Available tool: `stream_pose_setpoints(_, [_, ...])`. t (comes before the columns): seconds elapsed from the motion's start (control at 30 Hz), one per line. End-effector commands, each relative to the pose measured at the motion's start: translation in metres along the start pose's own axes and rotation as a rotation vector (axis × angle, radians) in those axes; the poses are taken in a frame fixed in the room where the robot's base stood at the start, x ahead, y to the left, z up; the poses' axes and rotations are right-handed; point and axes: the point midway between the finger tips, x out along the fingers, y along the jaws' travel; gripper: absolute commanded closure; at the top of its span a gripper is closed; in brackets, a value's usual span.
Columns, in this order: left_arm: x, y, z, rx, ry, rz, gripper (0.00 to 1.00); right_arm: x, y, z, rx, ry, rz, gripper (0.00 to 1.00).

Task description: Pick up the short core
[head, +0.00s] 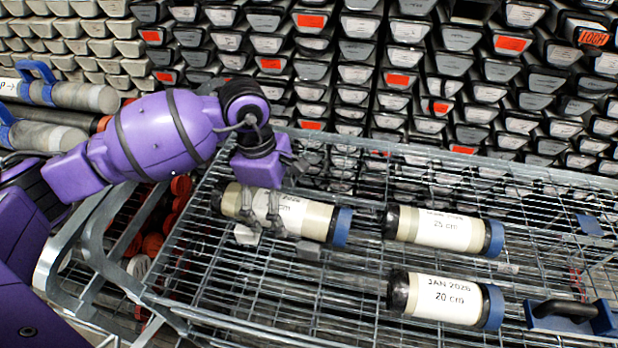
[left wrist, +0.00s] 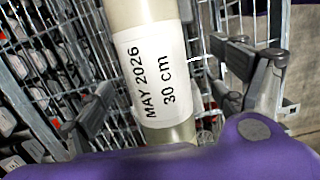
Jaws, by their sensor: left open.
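Three capped core tubes with white labels lie in a wire basket cart. The 20 cm core (head: 445,299), labelled JAN 2026, is the shortest and lies nearest the front, with a blue cap on its right end. The 25 cm core (head: 443,231) lies behind it. The 30 cm core (head: 312,218) lies to the left, partly hidden by my left gripper (head: 262,228). That gripper is open, with its fingers at the 30 cm core. In the left wrist view the 30 cm core (left wrist: 152,75), labelled MAY 2026, runs between the open fingers (left wrist: 165,70). My right gripper is not in view.
The wire basket (head: 340,318) has a raised metal rim and frame. A blue-based tool with a dark handle (head: 568,311) lies at its right. Stacked core trays (head: 450,65) fill the back. More cylinders (head: 75,96) lie at the left.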

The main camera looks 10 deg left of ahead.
Motion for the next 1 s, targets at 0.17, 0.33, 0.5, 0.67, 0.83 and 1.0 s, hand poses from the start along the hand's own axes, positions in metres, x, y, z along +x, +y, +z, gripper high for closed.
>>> stream_pose_setpoints(0.17, [0.026,0.002,-0.005,-0.002,0.000,-0.003,0.11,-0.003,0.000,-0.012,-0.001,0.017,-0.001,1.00])
stream_pose_setpoints(0.33, [0.045,0.002,-0.005,-0.001,-0.001,-0.003,0.11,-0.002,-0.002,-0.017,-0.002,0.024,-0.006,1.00])
stream_pose_setpoints(0.5, [0.048,0.002,-0.006,-0.001,0.001,-0.002,0.11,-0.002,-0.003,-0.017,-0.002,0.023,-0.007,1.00])
stream_pose_setpoints(0.67, [0.048,0.002,-0.006,-0.001,0.001,-0.002,0.21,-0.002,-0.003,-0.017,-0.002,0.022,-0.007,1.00])
stream_pose_setpoints(0.83, [0.048,0.002,-0.006,-0.001,0.001,-0.002,0.43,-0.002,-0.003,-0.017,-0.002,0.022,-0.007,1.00])
stream_pose_setpoints(1.0, [0.048,0.002,-0.006,-0.001,0.001,-0.002,0.65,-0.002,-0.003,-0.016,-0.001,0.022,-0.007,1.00])
